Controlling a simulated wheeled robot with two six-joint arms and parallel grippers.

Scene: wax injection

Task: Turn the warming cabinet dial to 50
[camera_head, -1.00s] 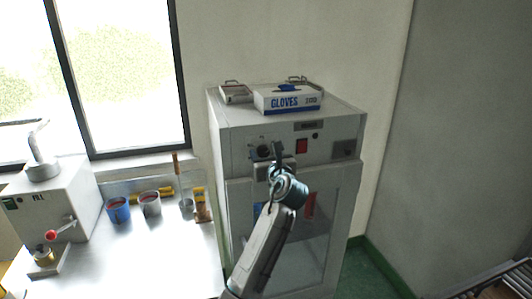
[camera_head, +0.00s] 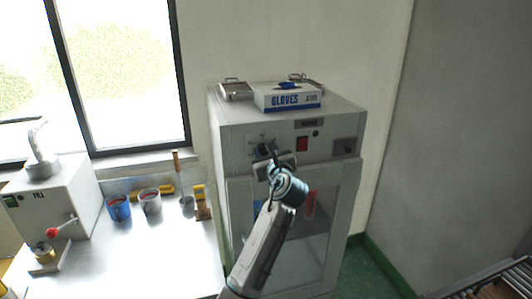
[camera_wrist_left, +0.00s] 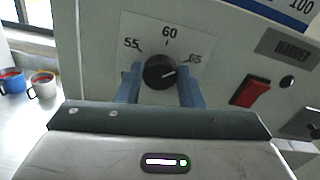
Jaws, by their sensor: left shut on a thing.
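The warming cabinet (camera_head: 235,150) stands against the wall, with its control panel at the top front. Its dial is a round black knob (camera_wrist_left: 160,72) on a white scale plate (camera_wrist_left: 190,38) marked 55, 60 and 65. My left gripper (camera_head: 266,153) is at the dial in the head view. In the left wrist view its two blue fingers (camera_wrist_left: 160,86) are shut on the knob, one on each side. In the head view the gripper mostly hides the dial.
A red switch (camera_wrist_left: 251,93) and a small black button (camera_wrist_left: 287,82) sit right of the dial. A gloves box (camera_head: 290,100) and metal trays lie on the cabinet. A bench (camera_head: 165,255) with cups and a machine stands left.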

